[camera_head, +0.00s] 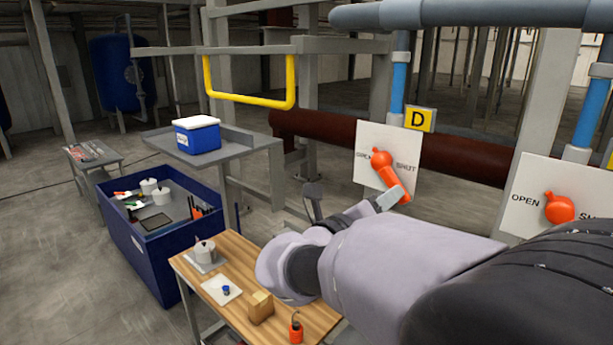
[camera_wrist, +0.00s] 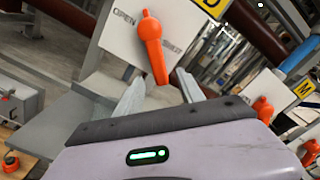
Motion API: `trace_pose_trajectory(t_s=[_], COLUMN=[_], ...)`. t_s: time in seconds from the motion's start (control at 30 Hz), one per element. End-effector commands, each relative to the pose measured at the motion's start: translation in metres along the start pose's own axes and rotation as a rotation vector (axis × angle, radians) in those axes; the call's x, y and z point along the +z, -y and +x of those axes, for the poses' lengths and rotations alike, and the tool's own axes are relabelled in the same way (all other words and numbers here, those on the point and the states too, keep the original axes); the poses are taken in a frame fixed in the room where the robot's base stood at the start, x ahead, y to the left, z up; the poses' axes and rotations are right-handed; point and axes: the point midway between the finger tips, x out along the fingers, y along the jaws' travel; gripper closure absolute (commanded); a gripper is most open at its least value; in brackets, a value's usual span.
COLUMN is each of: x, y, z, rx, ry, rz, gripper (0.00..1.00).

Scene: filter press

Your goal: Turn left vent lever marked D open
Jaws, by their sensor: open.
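The orange vent lever (camera_head: 392,179) hangs on a white plate (camera_head: 366,140) lettered OPEN and SHUT, beside a yellow sign marked D (camera_head: 419,119). Its handle slants down to the right, on the SHUT side. In the wrist view the same lever (camera_wrist: 153,47) points down, with its lower end in the gap between my fingertips. My gripper (camera_wrist: 160,82) is open and has nothing clamped. In the head view my gripper (camera_head: 352,193) has its right finger overlapping the handle's lower end; I cannot tell whether they touch.
A second orange lever (camera_head: 559,208) on its own plate is at the right, behind my arm. A wooden table (camera_head: 236,250) with small items stands below. A blue bin (camera_head: 140,262), a grey shelf (camera_head: 245,145) and a yellow bar (camera_head: 250,98) are to the left.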

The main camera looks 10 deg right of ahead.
Motion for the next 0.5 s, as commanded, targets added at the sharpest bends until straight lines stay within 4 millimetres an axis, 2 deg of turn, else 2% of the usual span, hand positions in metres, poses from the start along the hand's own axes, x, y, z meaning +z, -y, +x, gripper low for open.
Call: trace_pose_trajectory(t_s=[0.1,0.2,0.33,0.5], x=[0.001,0.001,0.000,0.000], y=[0.003,0.002,0.001,0.001], z=[0.032,0.050,0.065,0.071], rx=[-0.003,-0.001,0.000,0.001], ry=[-0.004,-0.004,-0.002,-0.001], rz=[-0.001,-0.001,0.000,0.001], gripper=[0.55,0.55,0.55,0.55])
